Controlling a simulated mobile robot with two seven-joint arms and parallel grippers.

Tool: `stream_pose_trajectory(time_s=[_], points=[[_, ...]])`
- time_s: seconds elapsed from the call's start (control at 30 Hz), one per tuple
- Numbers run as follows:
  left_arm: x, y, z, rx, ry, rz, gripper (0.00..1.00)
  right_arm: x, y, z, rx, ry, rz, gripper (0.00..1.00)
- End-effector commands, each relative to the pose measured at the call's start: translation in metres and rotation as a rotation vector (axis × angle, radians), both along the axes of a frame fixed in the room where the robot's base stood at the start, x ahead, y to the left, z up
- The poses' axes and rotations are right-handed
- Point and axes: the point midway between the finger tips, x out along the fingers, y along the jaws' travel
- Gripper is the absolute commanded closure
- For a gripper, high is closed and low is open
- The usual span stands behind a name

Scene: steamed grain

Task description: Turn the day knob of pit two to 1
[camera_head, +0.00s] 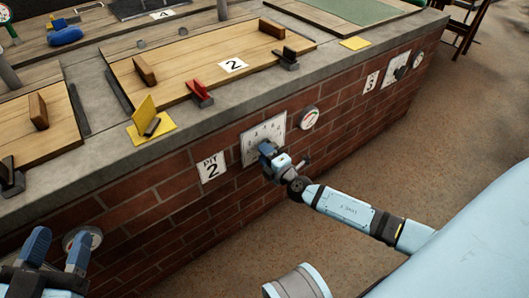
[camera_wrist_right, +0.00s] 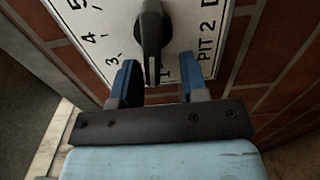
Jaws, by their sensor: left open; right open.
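The day dial of pit two is a white plate (camera_head: 250,155) with numbers on the brick wall, left of a round gauge; the right wrist view shows this plate (camera_wrist_right: 104,24) close up. Its black knob (camera_wrist_right: 151,38) has a pale line at its lower end, near the 1; the exact mark is unclear. My right gripper (camera_head: 269,151) is in front of the plate and hides part of it. My left gripper (camera_head: 55,252) is open and empty at the lower left.
Wooden lids (camera_head: 190,62), a red clamp (camera_head: 200,93) and a yellow card (camera_head: 145,112) are on the counter above.

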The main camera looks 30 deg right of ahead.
Motion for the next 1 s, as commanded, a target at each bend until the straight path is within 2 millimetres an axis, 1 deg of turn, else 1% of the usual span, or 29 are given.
stream_pose_trajectory(time_s=[0.3,0.4,0.5,0.6,0.7,1.0], points=[[-0.001,-0.002,0.003,-0.024,0.026,0.001,0.47,-0.071,-0.007,-0.001,-0.003,0.005,-0.001,0.6],[-0.001,-0.003,0.002,-0.026,0.039,-0.001,0.47,-0.092,-0.009,-0.001,-0.003,0.005,-0.003,0.6],[-0.003,-0.003,-0.001,-0.03,0.055,-0.002,0.47,-0.109,-0.011,0.0,-0.003,0.005,-0.003,0.6],[-0.005,-0.003,-0.004,-0.033,0.069,-0.004,0.47,-0.121,-0.012,-0.001,-0.003,0.005,-0.005,0.6],[-0.005,-0.003,-0.004,-0.036,0.074,-0.004,0.47,-0.127,-0.013,-0.001,-0.003,0.002,-0.006,0.6],[-0.004,-0.003,-0.003,-0.038,0.07,-0.003,0.47,-0.13,-0.013,-0.001,-0.002,0.002,-0.006,0.6]])
